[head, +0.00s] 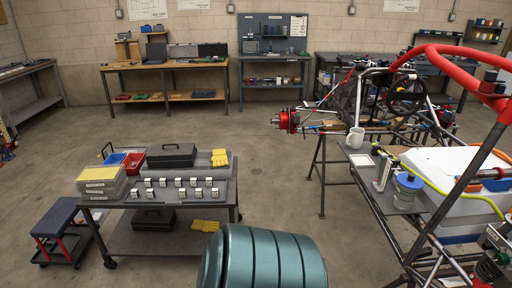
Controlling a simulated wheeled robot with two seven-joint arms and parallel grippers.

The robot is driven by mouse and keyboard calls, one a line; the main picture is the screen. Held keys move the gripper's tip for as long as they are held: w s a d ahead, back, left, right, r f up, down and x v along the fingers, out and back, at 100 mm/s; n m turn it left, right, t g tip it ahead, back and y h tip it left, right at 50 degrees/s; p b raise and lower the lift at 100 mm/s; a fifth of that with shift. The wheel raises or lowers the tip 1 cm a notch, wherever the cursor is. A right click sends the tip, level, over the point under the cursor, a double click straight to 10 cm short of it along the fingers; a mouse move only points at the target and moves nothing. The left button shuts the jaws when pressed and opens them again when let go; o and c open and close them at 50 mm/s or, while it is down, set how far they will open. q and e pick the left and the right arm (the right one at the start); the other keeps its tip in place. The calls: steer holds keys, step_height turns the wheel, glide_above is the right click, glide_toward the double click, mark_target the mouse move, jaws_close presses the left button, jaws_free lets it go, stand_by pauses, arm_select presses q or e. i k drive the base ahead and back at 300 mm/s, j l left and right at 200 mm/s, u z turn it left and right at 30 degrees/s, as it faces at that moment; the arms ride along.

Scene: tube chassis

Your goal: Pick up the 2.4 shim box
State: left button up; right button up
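Several small, pale, labelled boxes (194,194) stand in two rows on the top of a dark grey cart (222,170) at the left of the head view. They look alike, and their labels are too small to read, so I cannot tell which one is the 2.4 shim box. Neither of my grippers shows in the head view.
On the cart top are a black case (171,156), stacked grey boxes (102,182), red and blue bins (124,161) and yellow gloves (219,158). A low blue-topped stool (55,216) stands left. Floor behind the cart is clear.

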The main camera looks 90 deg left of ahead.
mark_target(182, 193)
steer(key=i+l, duration=0.1)
steer(key=l+u, duration=0.1)
steer(key=u, duration=3.35)
